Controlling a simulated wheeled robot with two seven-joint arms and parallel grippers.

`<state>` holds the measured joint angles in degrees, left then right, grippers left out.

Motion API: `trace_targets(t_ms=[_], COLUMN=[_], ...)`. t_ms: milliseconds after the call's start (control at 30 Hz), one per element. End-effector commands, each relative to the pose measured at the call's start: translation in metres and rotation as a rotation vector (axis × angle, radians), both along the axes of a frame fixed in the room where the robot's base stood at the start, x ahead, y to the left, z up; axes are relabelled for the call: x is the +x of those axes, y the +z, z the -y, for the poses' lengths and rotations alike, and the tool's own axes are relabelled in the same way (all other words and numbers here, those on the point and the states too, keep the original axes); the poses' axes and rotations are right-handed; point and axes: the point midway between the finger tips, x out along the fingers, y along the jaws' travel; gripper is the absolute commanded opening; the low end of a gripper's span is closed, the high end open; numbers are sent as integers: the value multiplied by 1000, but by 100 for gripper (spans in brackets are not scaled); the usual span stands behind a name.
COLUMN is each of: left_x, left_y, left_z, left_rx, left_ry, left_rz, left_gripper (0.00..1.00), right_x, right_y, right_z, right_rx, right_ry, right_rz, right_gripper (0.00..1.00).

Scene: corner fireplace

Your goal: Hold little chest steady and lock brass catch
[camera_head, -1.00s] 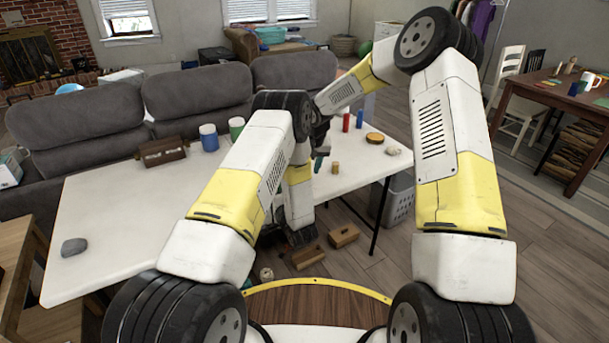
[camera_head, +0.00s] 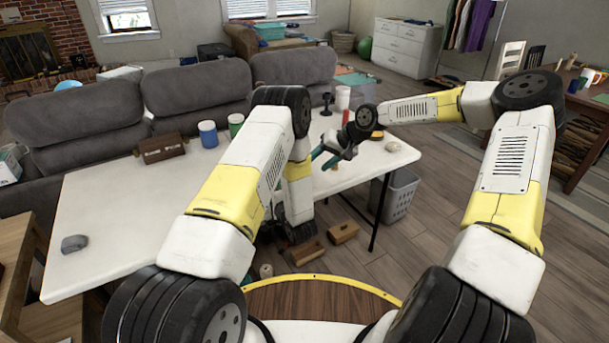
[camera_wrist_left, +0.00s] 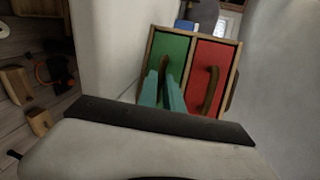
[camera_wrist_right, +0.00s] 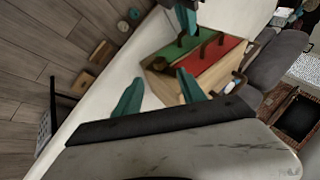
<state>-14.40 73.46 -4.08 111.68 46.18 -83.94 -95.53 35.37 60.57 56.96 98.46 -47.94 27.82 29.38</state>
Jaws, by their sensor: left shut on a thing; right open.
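The little chest shows in the left wrist view as a wooden box (camera_wrist_left: 192,32) with a green and a red panel, each with a brown handle. It also shows in the right wrist view (camera_wrist_right: 215,75), on the white table. My left gripper (camera_wrist_left: 167,88) is shut on the brown handle of the green panel. My right gripper (camera_wrist_right: 158,90) is open, its teal fingers near the chest's wooden side, with nothing between them. It also shows in the head view (camera_head: 325,160). My left arm hides the chest in the head view. I cannot make out the brass catch.
The white table (camera_head: 100,215) has a grey stone (camera_head: 74,243), a brown wooden box (camera_head: 162,148), and blue (camera_head: 208,134) and green (camera_head: 236,124) jars. A grey sofa (camera_head: 85,115) stands behind. A grey basket (camera_head: 398,195) and wooden boxes (camera_head: 343,232) are on the floor.

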Motion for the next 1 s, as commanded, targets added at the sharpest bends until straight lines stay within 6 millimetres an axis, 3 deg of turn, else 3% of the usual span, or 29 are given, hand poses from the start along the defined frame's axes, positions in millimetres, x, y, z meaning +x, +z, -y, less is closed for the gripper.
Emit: trace_targets(t_ms=[200, 400, 867, 1000], left_x=[-1, -1, -1, -1], left_y=[-1, -1, -1, -1], left_z=[0, 0, 0, 0], left_rx=[-1, -1, -1, -1], left_ry=[0, 0, -1, -1], left_rz=[-3, -4, -4, -4], left_gripper=[0, 0, 0, 0], right_x=[12, 21, 25, 25], right_y=[-37, -61, -72, -71], right_z=[-27, -43, -50, -50], right_rx=[2, 0, -2, -2], right_ry=[2, 1, 0, -1], right_rz=[-2, -1, 1, 0], right_gripper=[48, 48, 48, 22])
